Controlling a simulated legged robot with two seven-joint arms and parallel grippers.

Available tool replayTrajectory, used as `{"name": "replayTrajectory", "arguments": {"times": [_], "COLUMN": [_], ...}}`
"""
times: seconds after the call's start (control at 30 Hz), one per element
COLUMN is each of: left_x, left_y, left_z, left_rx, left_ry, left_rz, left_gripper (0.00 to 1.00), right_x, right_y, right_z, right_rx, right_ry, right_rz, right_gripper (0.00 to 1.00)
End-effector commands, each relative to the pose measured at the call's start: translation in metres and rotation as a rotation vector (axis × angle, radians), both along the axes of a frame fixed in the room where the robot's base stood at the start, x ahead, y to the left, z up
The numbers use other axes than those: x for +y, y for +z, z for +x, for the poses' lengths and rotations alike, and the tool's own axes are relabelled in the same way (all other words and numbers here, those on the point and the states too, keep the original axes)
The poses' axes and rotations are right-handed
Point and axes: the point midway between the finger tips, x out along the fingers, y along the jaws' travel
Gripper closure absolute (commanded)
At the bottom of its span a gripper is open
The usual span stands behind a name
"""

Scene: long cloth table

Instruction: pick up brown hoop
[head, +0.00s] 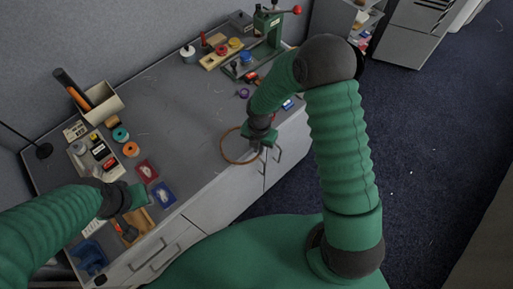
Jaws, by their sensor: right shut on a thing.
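The brown hoop (223,152) is a thin ring at the front edge of the grey table, right of the middle. My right gripper (259,146) is at the hoop's right side, shut on its rim. Part of the rim is hidden by the gripper. I cannot tell whether the hoop is lifted off the table. My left gripper (138,196) is at the table's front left, above small items and apart from the hoop. Its fingers are too small and dark to tell open from shut.
Spools, small boxes and a red tray (147,171) and blue tray (163,194) lie on the left. A bin with tools (97,103) stands behind them. A green press (268,27) stands at the back right. The table's middle (185,110) is clear.

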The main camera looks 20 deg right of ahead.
Motion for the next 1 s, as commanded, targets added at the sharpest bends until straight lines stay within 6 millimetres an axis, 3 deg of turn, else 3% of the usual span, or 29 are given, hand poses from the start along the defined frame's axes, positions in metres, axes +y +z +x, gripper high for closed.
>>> {"name": "replayTrajectory", "arguments": {"times": [0.13, 0.7, 1.0], "left_x": [0.000, 0.000, 0.000], "left_y": [-0.001, -0.024, -0.025], "left_z": [0.000, 0.000, 0.000], "left_rx": [0.000, 0.000, 0.000], "left_ry": [0.000, 0.000, 0.000], "left_rz": [0.000, 0.000, 0.000], "left_gripper": [0.64, 0.64, 0.64], "right_x": [-0.001, 0.066, 0.074], "right_y": [0.024, 0.034, 0.037], "right_z": [0.001, -0.125, -0.141], "right_rx": [-0.005, -0.003, -0.001], "right_ry": [-0.001, 0.004, -0.002], "right_rz": [-0.001, -0.002, -0.001], "right_gripper": [1.00, 1.00, 1.00]}}
